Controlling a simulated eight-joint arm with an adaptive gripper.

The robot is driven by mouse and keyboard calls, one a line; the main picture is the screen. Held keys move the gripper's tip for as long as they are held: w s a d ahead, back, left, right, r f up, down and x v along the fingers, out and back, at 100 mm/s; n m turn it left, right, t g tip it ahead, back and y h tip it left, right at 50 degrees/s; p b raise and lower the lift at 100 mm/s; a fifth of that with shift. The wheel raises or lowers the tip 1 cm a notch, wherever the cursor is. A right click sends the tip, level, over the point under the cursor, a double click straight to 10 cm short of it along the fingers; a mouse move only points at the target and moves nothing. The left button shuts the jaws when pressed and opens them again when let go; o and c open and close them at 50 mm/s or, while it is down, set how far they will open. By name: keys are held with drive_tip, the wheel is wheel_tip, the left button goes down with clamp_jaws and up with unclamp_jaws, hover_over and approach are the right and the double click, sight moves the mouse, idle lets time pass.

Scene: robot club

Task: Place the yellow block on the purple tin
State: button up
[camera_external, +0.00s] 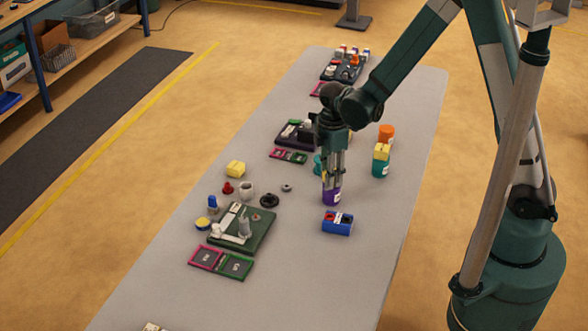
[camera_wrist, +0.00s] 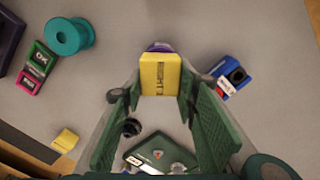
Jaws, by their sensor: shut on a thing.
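My gripper (camera_external: 334,183) points down over the purple tin (camera_external: 332,197) near the middle of the table. In the wrist view, my gripper (camera_wrist: 160,88) is shut on the yellow block (camera_wrist: 160,73), which sits between the fingertips. In the external view the fingers mostly hide this block. The purple tin shows in the wrist view as a thin rim (camera_wrist: 158,47) just behind the block. The block is over the tin, but I cannot tell whether it rests on it.
A blue box (camera_external: 338,223) stands close in front of the tin. Another yellow block (camera_external: 236,168) and a green board (camera_external: 255,235) lie left. The right table side is clear.

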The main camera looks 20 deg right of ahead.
drive_tip(key=shift+f, duration=0.15)
drive_tip(key=o, duration=0.9)
drive_tip(key=shift+r+p, duration=0.6)
drive_tip(key=shift+r, duration=5.6)
